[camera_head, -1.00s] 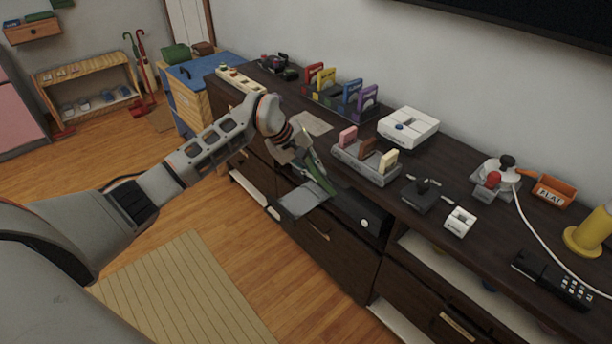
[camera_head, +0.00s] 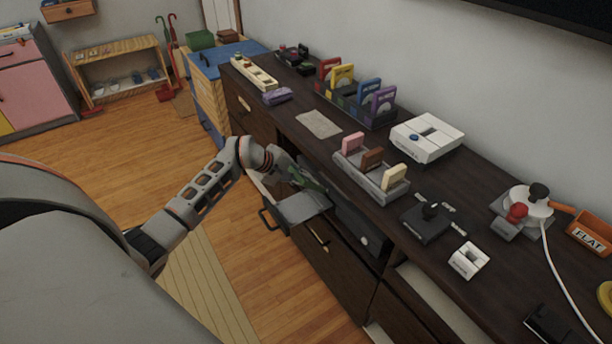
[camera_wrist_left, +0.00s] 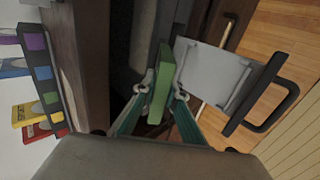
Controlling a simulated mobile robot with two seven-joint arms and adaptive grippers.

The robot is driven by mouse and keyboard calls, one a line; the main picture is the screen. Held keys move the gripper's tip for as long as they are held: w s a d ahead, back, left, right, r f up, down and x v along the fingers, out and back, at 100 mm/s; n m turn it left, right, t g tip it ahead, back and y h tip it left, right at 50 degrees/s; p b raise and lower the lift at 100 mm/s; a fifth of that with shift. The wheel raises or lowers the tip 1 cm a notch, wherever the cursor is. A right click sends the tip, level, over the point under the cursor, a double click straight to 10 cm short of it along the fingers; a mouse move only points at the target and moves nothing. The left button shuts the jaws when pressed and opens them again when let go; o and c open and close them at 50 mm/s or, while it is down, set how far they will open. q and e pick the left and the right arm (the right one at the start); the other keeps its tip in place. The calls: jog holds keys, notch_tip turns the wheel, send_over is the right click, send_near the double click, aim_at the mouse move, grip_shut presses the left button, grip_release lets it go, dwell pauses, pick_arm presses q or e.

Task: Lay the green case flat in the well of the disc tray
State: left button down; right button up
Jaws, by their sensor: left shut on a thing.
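My left gripper (camera_head: 298,176) is shut on the green case (camera_head: 310,181), which I hold tilted on edge near the cabinet's front opening. In the left wrist view the case (camera_wrist_left: 161,88) stands between the two fingertips of the gripper (camera_wrist_left: 160,95). The grey disc tray (camera_head: 303,208) sticks out from the dark player (camera_head: 362,232) in the cabinet. In the left wrist view the tray (camera_wrist_left: 210,72) lies just right of the case, with raised edges. I cannot tell whether case and tray touch. My right gripper is not in view.
A black handle (camera_head: 268,219) juts out beside the tray. The cabinet top (camera_head: 300,150) overhangs the opening and carries a purple object (camera_head: 277,96), a grey rack (camera_head: 370,175) of coloured pieces and a white console (camera_head: 427,138). The floor in front is open.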

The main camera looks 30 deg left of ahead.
pick_arm(q)
jog(key=shift+f, duration=0.45)
jog(key=shift+s+f+b, duration=0.1)
jog(key=shift+f+b, duration=0.8)
jog(key=shift+f, duration=1)
jog(key=shift+f+b, duration=0.4)
jog(key=shift+f, duration=0.1)
jog(key=shift+s+a+f+b, duration=0.1)
jog(key=shift+s+f+b, duration=0.15)
jog(key=shift+f+b, duration=0.25)
jog(key=shift+t+h, duration=0.3)
jog(key=shift+b, duration=0.35)
jog(key=shift+r, duration=0.35)
jog(key=c, duration=2)
grip_release()
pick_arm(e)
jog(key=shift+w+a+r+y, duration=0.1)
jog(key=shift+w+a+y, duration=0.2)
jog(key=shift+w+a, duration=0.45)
